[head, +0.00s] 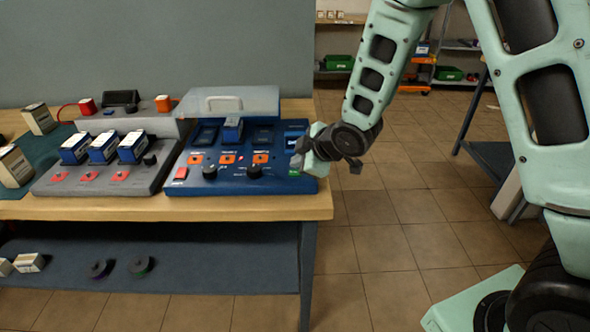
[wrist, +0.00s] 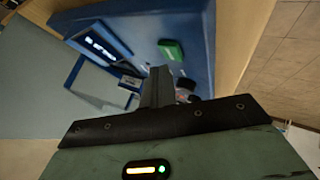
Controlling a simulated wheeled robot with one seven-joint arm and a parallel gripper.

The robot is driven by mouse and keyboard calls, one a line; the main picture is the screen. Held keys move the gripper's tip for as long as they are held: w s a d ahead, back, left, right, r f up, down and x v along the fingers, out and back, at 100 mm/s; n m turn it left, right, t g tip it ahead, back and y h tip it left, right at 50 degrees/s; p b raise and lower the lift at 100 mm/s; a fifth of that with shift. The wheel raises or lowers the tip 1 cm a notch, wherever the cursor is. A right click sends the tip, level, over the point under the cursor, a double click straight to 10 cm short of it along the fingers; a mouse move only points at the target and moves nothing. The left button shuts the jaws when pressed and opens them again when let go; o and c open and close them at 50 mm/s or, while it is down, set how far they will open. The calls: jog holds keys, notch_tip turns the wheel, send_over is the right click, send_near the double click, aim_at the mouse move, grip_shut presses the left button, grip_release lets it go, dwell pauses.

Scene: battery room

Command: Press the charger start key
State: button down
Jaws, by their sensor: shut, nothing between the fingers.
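The blue charger (head: 240,183) stands at the right end of the bench, its clear lid raised. A green key (head: 294,173), which looks like the start key, sits at its front right corner. It also shows in the wrist view (wrist: 170,50), just beyond my fingertips. A red key (head: 180,172) is at the front left. My gripper (head: 297,160) is shut and empty, over the charger's right side close to the green key. In the wrist view the shut fingers (wrist: 159,75) point toward that key; I cannot tell whether they touch it.
Black knobs (head: 254,172) and orange switches line the charger's front. A grey unit (head: 58,185) with several blue-and-white batteries stands to its left. White boxes (head: 14,165) are at the far left. The bench's right edge (head: 325,200) is close; open tiled floor lies beyond.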

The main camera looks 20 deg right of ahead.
jog(key=shift+r, duration=0.15)
notch_tip(320, 180, up, 5)
jog(key=p, duration=0.4)
dwell(0.9)
jog(key=s+a+r+m+g+h, duration=0.1)
jog(key=s+a+r+m+g, duration=0.1)
jog(key=s, duration=0.8)
jog(key=s+a+r+m+g+h, duration=0.1)
jog(key=s+a+r+m+g, duration=0.1)
jog(key=s, duration=0.9)
jog(key=s+a+r+m+g+h, duration=0.1)
jog(key=s+a+r+m+g, duration=0.1)
jog(key=s, duration=0.9)
jog(key=shift+s+a+r+g, duration=0.25)
jog(key=shift+a+r+g, duration=0.2)
jog(key=shift+g, duration=0.75)
